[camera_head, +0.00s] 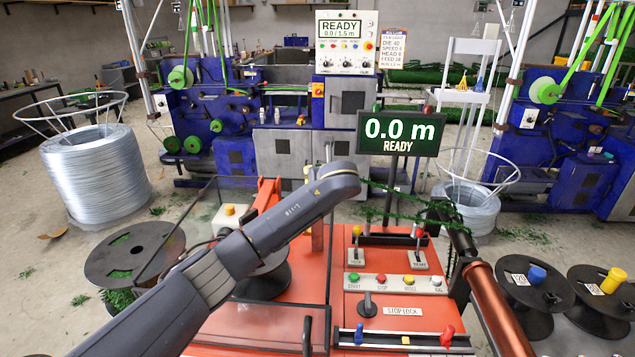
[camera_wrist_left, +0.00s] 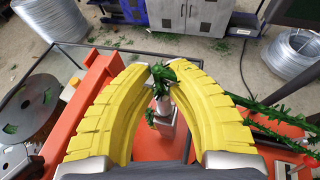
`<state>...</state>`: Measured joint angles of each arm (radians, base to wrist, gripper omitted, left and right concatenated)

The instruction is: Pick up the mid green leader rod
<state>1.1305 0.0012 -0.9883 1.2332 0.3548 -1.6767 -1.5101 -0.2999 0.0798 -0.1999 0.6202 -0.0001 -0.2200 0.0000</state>
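In the left wrist view, the two yellow fingers of my left gripper (camera_wrist_left: 165,74) curve together at their tips. A dark green tufted piece (camera_wrist_left: 168,71), seemingly the end of the green leader rod, fills the narrow gap between them. Just beyond is a silver post (camera_wrist_left: 163,108) with more green beside it. In the head view my left arm's grey wrist hides most of this gripper.
The orange bench (camera_head: 385,325) carries levers, buttons and a clear-sided box. A display (camera_head: 402,133) reads 0.0 m READY above it. A black spool (camera_head: 135,255) stands at left, and two more black spools (camera_head: 535,300) at right. Blue machines (camera_head: 215,110) stand behind.

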